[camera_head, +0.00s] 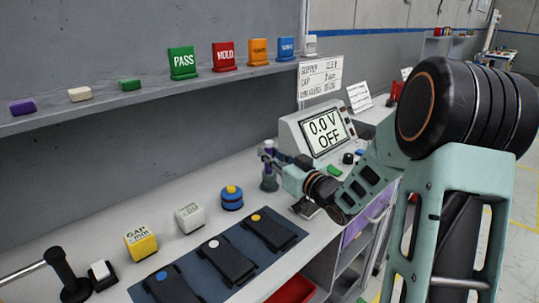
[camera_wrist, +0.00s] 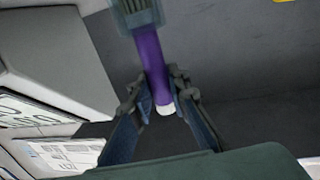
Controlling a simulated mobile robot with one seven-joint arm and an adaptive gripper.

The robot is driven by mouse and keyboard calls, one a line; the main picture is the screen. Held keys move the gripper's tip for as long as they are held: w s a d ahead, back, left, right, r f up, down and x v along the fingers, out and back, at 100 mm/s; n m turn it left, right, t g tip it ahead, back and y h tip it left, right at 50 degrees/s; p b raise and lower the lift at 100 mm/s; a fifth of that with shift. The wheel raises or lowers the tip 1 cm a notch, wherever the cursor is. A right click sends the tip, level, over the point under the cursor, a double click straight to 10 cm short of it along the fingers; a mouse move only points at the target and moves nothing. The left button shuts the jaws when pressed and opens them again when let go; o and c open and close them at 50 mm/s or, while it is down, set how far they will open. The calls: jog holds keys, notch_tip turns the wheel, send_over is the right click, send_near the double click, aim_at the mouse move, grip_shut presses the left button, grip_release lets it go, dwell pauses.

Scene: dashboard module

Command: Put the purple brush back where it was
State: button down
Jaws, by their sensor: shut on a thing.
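The purple brush (camera_wrist: 152,62) is between the fingers of my gripper (camera_wrist: 160,94) in the wrist view. The fingers are shut on its handle near the white end. A grey-green ribbed part is at the other end, cut by the top edge; I cannot tell whether it is the brush head or a holder. In the head view my gripper (camera_head: 268,156) is over the bench, left of the meter. Below it a small grey piece (camera_head: 269,184) shows close to the bench top; whether it touches is unclear.
The meter (camera_head: 320,133) reading "0.0 V OFF" stands just right of my gripper. A blue and yellow button (camera_head: 232,198) is to the left. The dark mat (camera_head: 204,270) with several black modules lies in front. A shelf (camera_head: 150,103) with coloured blocks and signs runs behind.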

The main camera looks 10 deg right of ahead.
jog(key=shift+f, duration=0.25)
jog(key=c, duration=1.8)
grip_release()
jog(key=shift+c, duration=0.2)
jog(key=shift+d+r, duration=0.1)
jog(key=v, duration=1)
jog(key=shift+s+d+p, duration=0.2)
jog(key=shift+s+p, duration=0.1)
jog(key=shift+p, duration=0.15)
